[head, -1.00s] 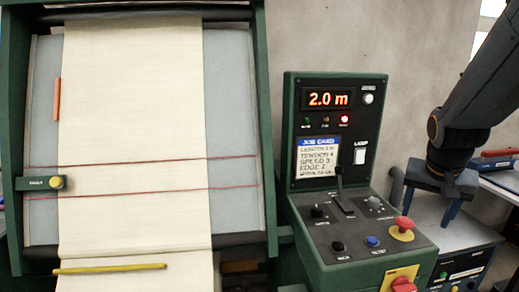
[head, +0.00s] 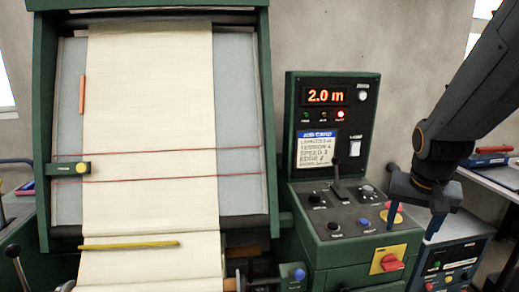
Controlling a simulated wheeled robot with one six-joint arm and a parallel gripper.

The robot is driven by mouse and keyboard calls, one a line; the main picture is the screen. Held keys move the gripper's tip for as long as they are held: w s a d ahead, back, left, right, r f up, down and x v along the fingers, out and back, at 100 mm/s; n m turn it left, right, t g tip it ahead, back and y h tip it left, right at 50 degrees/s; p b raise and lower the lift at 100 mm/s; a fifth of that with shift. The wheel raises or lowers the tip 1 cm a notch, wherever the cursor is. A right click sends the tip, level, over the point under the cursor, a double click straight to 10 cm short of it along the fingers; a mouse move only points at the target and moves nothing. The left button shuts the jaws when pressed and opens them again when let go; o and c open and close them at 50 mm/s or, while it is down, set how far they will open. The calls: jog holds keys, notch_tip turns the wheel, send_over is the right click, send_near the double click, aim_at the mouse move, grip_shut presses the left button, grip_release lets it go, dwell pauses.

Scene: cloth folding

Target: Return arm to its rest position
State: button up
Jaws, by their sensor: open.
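My arm (head: 478,85) comes in from the upper right in the head view. My gripper (head: 422,222) hangs from it, pointing down, over the right end of the control console. Its blue fingers are apart and I see nothing held between them. It hides part of the round yellow-based button behind it. Cream cloth (head: 150,120) runs down the inclined grey board of the green-framed machine at left, well away from my gripper.
The green control console (head: 335,130) shows 2.0 m, a job card, levers and knobs. A red rotary switch (head: 390,262) on a yellow plate is just below my gripper. A grey-blue box (head: 458,258) with buttons stands at right. A table with a red item (head: 485,160) is behind.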

jog(key=s+a+f+n+g+y, duration=0.1)
jog(key=s+a+f+n, duration=0.2)
jog(key=a, duration=0.5)
jog(key=s+a+f+n+y, duration=0.1)
jog(key=s+a+f, duration=0.3)
jog(key=a, duration=0.4)
jog(key=shift+s+a+f+n+g, duration=0.2)
jog(key=shift+s+f+n+g, duration=0.15)
jog(key=shift+f+n, duration=0.5)
